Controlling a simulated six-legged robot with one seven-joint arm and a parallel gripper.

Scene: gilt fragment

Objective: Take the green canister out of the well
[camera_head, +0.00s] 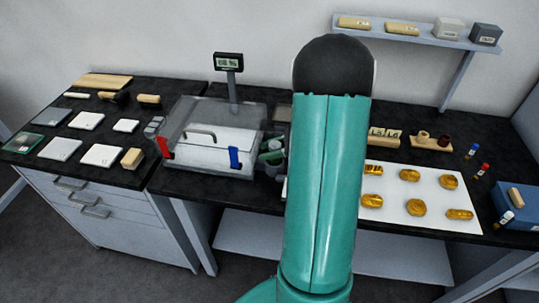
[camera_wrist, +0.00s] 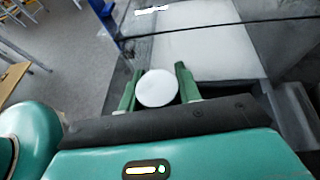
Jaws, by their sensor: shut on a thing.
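In the wrist view, my gripper (camera_wrist: 159,72) has its two green fingers on either side of a round white-topped thing (camera_wrist: 157,88). It is shut on it. This looks like the canister seen end-on; its green side is hidden from this view. In the head view, small green and white parts (camera_head: 271,156) show just left of my arm, beside the clear-lidded box. I cannot tell there which part is canister and which is gripper. My arm hides most of that spot, and the well cannot be made out clearly.
The clear-lidded box (camera_head: 212,136) with red (camera_head: 166,148) and blue (camera_head: 235,158) clips stands close on the left; its blue clip also shows in the wrist view (camera_wrist: 105,20). A display post (camera_head: 230,80) rises behind. A white mat (camera_head: 430,214) with gilt pieces lies right.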

